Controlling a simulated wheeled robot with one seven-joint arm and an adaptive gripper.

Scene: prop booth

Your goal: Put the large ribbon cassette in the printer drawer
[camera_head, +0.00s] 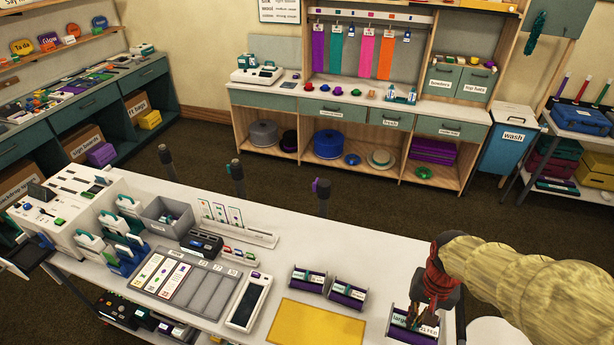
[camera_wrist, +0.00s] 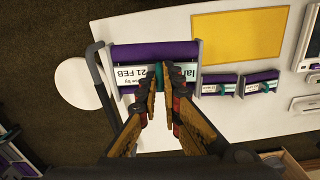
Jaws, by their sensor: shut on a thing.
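The large ribbon cassette (camera_head: 397,321) is a purple roll between grey end plates, with a white label reading "large". It is at the right end of the white counter. It also shows in the wrist view (camera_wrist: 155,50), where the label shows "21 FEB". My gripper (camera_head: 421,316) is over it from above, its fingers shut on a teal part at the middle of the label (camera_wrist: 159,82). I cannot tell whether the cassette is clear of the counter. A white machine (camera_head: 68,205) at the far left looks like the printer. A dark tray or flap (camera_head: 25,252) sticks out at its front left.
Two smaller ribbon cassettes (camera_head: 308,280) (camera_head: 347,292) stand left of the large one. A yellow mat (camera_head: 316,328) lies at the front. Card trays, a grey bin (camera_head: 167,218) and upright teal-handled items crowd the counter towards the printer.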

